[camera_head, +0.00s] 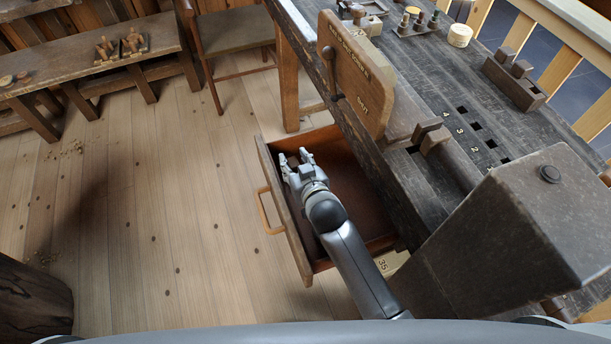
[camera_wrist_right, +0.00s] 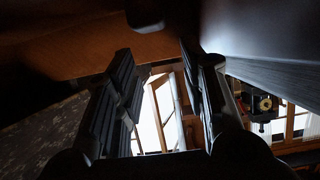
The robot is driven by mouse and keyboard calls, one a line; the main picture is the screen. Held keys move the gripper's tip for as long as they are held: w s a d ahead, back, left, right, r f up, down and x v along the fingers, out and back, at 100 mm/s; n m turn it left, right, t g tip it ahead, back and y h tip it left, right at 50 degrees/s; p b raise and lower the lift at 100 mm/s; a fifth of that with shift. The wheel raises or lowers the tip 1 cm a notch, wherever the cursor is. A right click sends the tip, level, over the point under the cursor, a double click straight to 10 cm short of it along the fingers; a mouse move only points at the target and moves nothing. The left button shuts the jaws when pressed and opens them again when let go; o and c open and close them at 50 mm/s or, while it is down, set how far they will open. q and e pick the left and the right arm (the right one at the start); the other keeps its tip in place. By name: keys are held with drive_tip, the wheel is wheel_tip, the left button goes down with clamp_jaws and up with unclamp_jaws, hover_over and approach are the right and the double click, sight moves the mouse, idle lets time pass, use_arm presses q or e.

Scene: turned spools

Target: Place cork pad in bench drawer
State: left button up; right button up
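The bench drawer (camera_head: 275,205) is pulled out from under the dark workbench (camera_head: 455,110), with its front panel and handle facing left. Its brown floor looks bare where I can see it; my arm hides part of it. My right gripper (camera_head: 294,157) is over the drawer, near its front panel. In the right wrist view its two fingers (camera_wrist_right: 160,105) stand apart with nothing between them. A pale round pad (camera_head: 460,35), possibly the cork pad, lies on the bench's far part. My left gripper is not in view.
An upright wooden board (camera_head: 355,75) stands on the bench edge above the drawer. A dark block (camera_head: 515,80) and a rack of small pegs (camera_head: 418,22) are on the bench. A chair (camera_head: 232,30) and a low bench (camera_head: 90,62) stand behind. The floor left of the drawer is mostly clear.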

drive_tip(key=v, duration=0.9)
